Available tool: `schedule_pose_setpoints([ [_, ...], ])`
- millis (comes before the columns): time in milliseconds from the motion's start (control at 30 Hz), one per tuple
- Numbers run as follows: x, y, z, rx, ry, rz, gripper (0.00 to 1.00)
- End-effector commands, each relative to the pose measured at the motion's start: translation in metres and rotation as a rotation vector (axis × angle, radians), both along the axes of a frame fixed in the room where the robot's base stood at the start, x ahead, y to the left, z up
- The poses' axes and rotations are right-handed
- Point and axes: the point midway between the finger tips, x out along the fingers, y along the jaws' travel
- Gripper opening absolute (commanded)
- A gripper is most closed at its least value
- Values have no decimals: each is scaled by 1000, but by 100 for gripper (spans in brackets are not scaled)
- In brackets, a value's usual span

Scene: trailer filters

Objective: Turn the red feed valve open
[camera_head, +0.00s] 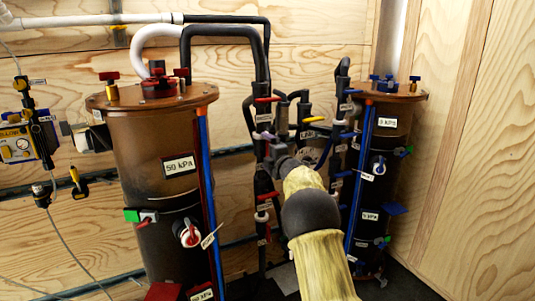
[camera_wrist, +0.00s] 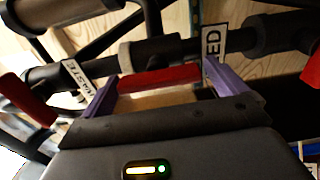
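The red valve handle (camera_wrist: 158,78) lies across the middle of the wrist view, between the purple fingers of my gripper (camera_wrist: 165,88). A tag ending in "ED" (camera_wrist: 213,43) stands at its right, partly hidden by the right finger. The fingers are wide apart, one near each end of the red bar; I cannot tell whether they touch it. In the head view my gripper (camera_head: 283,136) is at the central pipe cluster.
A "WASTE" tag (camera_wrist: 78,80) and another red handle (camera_wrist: 25,100) are left in the wrist view; a further red handle (camera_wrist: 312,68) is at right. Large filter cylinders stand left (camera_head: 150,150) and right (camera_head: 395,130) of the pipes. Plywood walls close the space behind.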

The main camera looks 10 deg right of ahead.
Motion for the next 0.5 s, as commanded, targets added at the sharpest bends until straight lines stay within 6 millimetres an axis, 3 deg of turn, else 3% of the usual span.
schedule_pose_setpoints([
  [300,-1,-1,0,3,0,-1,100],
  [500,-14,-5,0,3,1,-2,100],
])
